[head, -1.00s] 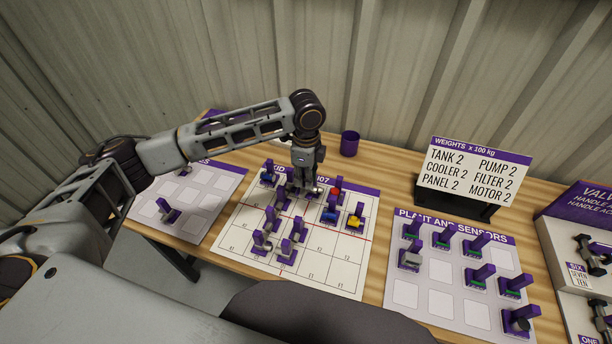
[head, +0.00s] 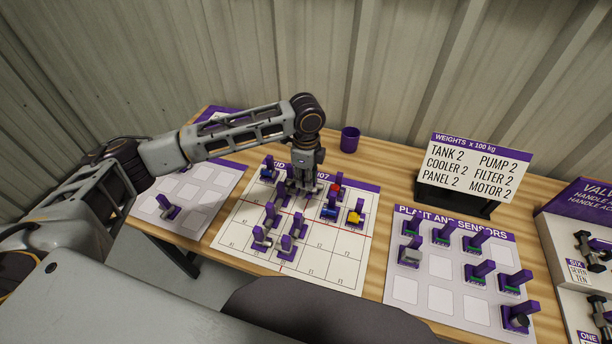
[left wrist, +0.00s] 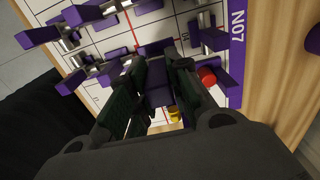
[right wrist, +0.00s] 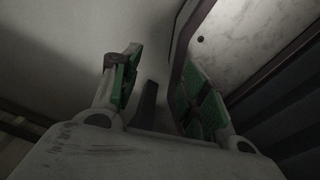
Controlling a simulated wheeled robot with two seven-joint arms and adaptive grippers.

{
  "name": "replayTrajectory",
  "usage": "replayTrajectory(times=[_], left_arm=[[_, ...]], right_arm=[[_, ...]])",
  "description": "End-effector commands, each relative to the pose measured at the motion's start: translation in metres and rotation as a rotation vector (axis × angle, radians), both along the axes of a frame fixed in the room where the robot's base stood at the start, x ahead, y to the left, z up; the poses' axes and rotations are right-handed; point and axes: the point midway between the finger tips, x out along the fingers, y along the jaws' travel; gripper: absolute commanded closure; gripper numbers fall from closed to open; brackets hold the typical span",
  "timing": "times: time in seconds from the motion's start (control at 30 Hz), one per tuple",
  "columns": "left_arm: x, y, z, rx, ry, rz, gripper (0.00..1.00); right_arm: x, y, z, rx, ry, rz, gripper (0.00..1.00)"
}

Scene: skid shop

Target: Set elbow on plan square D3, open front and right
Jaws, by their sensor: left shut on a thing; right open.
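The plan sheet (head: 330,262) lies on the wooden bench with a printed grid and a red cross line. My left gripper (head: 301,188) points down over the upper middle of the plan, among standing pieces. In the left wrist view its fingers (left wrist: 160,84) are shut on a purple-handled piece (left wrist: 158,96). The fingers hide most of this piece, so I cannot tell its open ends or whether it touches the sheet. My right gripper (right wrist: 160,95) is open and empty, away from the bench.
A blue piece (head: 329,213), a yellow piece (head: 355,218) and a red one (head: 336,189) stand close right of the gripper. Several grey pipe pieces (head: 262,240) stand nearer me. The plan's lower right squares are free. A purple cup (head: 349,140) stands behind.

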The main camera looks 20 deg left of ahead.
Motion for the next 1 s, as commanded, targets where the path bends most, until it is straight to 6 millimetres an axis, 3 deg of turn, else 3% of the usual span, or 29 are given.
replayTrajectory(times=[0.37,0.8,1.0], left_arm=[[0.0,0.0,-0.012,-0.001,0.0,-0.001,1.0],[0.0,0.0,-0.025,0.0,0.001,0.0,1.0],[0.0,0.0,-0.031,-0.001,0.001,0.0,1.0]], right_arm=[[0.012,-0.013,0.0,-0.014,-0.012,0.004,0.56],[-0.009,0.005,-0.003,0.005,0.008,-0.002,0.56],[-0.008,0.006,-0.003,0.007,0.008,-0.003,0.56]])
